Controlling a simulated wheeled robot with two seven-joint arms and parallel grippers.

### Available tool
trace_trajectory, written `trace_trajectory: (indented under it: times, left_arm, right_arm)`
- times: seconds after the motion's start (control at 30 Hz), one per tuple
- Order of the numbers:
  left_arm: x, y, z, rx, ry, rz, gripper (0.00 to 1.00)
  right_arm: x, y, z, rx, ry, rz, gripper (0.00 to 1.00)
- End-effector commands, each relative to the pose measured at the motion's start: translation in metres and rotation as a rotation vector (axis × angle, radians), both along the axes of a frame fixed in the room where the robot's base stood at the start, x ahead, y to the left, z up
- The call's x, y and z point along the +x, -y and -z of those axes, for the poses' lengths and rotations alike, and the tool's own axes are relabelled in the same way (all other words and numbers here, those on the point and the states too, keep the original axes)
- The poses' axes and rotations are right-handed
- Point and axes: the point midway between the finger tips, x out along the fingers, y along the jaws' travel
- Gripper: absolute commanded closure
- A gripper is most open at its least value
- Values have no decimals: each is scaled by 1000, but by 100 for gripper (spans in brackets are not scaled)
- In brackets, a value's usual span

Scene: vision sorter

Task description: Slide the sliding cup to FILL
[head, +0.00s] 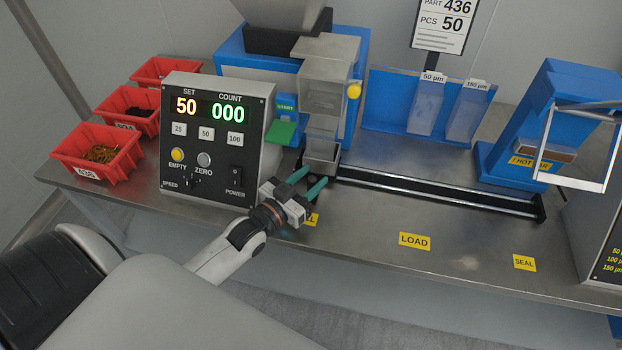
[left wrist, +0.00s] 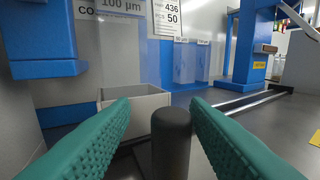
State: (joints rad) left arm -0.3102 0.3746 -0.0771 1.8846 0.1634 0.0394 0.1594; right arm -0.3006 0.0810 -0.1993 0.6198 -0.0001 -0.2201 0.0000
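The sliding cup (head: 322,160) is a small grey open-topped box at the left end of the black rail (head: 430,188), below the clear chute. It also shows in the left wrist view (left wrist: 130,100), just beyond the fingertips. A dark upright knob (left wrist: 171,140) stands in front of the cup, between my left fingers. My left gripper (head: 316,176) has green fingers, spread apart on both sides of the knob. I see no clear contact with it. The yellow label (head: 313,220) below the cup is partly hidden by my gripper. My right gripper is not in view.
The counter box (head: 215,140) reads SET 50, COUNT 000 and stands left of my gripper. Yellow LOAD (head: 414,241) and SEAL (head: 524,262) labels lie on the bare steel table. The blue sealer (head: 550,120) stands at the right. Red bins (head: 100,150) are at the left.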

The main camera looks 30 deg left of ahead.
Motion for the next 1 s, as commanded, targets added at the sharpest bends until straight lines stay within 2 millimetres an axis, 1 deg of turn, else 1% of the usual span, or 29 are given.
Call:
trace_trajectory:
  times: [0.17, 0.27, 0.37, 0.7, 0.83, 1.0]
  left_arm:
    - [0, 1, 0, -2, 2, 1, 58]
    - [-6, 0, 1, -2, 0, 1, 58]
    - [-20, -3, 1, -2, -2, 1, 58]
    - [-89, -17, 2, -2, -4, 0, 58]
    - [-107, -21, 1, -2, -4, 0, 58]
    - [-118, -23, 0, -2, 1, -1, 58]
  right_arm:
    - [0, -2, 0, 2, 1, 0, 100]
    - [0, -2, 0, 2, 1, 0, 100]
    - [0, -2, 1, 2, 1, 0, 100]
    - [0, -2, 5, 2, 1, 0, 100]
    - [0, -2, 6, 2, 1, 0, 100]
    - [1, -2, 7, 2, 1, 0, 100]
